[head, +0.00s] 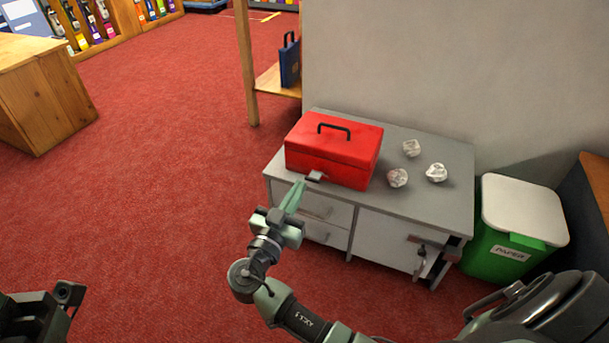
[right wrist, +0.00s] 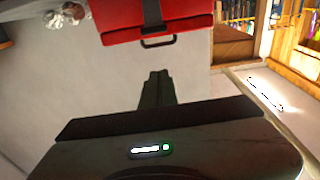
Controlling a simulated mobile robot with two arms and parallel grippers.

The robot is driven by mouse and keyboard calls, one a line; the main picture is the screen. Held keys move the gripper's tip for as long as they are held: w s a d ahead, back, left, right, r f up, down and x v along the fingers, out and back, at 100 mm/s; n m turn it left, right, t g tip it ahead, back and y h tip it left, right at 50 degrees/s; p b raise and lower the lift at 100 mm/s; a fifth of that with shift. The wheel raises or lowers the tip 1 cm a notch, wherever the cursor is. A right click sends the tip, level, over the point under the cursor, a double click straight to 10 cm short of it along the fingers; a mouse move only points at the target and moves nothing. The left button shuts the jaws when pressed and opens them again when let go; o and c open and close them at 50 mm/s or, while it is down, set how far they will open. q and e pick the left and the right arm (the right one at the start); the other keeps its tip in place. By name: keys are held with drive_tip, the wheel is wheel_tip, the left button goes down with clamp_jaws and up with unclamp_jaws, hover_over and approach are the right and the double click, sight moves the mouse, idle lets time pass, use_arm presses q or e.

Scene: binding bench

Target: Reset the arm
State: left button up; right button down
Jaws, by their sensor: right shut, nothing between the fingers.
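My right gripper (head: 298,187) is shut and empty, its pale green fingers together, in front of the grey cabinet. In the head view its tips lie just below and left of the latch (head: 315,176) of the red box (head: 331,150). In the right wrist view the shut fingers (right wrist: 157,88) show dark, with a visible gap between them and the red box (right wrist: 150,18) above. The box lid is down. A dark part of my own body is at the lower left of the head view, but no left gripper fingers can be made out.
The grey cabinet (head: 430,199) carries the box and three crumpled paper balls (head: 411,148). A green paper bin (head: 490,250) with a white lid stands to its right. A wooden desk (head: 45,100) is at the left. The red carpet (head: 170,180) between is clear.

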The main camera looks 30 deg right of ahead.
drive_tip(key=shift+s+a+f, duration=0.1)
drive_tip(key=shift+s+a, duration=0.3)
drive_tip(key=shift+a, duration=0.05)
